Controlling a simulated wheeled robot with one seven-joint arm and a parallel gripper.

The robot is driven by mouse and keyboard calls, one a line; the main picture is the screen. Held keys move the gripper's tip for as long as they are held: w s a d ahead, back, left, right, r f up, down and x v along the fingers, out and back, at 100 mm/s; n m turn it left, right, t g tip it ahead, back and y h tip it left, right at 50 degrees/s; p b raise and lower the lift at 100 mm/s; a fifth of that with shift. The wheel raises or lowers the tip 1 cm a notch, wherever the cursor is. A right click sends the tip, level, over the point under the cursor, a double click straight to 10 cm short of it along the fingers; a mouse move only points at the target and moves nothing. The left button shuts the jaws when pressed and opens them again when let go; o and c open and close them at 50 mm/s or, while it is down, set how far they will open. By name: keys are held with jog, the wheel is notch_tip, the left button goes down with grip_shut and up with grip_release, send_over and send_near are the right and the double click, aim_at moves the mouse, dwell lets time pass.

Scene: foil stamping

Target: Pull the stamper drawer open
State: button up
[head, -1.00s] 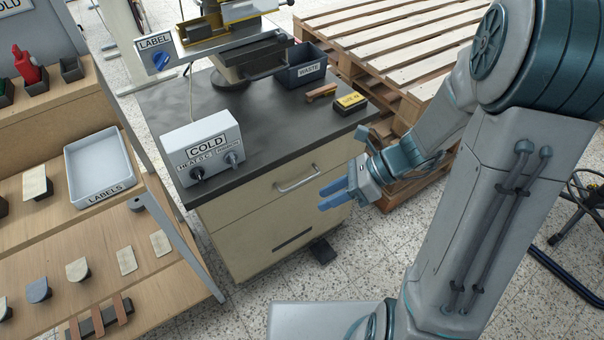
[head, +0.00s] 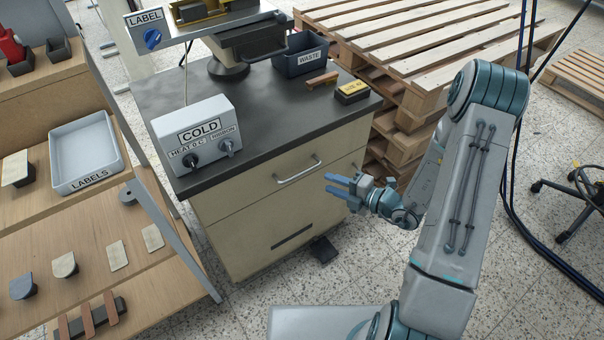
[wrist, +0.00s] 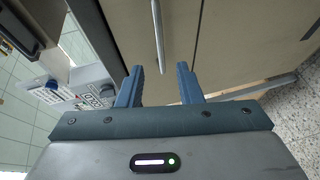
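The stamper drawer (head: 262,192) is the upper beige front of the cabinet under the dark worktop, and it looks shut. Its silver bar handle (head: 299,171) runs across the drawer front; in the wrist view the handle (wrist: 158,35) stands upright at top centre, ahead of the fingers. My gripper (head: 333,184) has blue fingers and is just right of and a little below the handle in the head view, apart from it. In the wrist view my gripper (wrist: 162,84) is open, with nothing between its fingertips.
The stamping press (head: 235,40), a control box marked COLD (head: 195,130) and a WASTE bin (head: 300,55) stand on the worktop. A wooden shelf with a LABELS tray (head: 85,155) is at left. Stacked pallets (head: 400,60) stand behind at right. A black pedal (head: 323,250) is on the floor.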

aim_at(304, 173)
jog(key=b+x, duration=0.1)
jog(key=x, duration=1)
grip_shut()
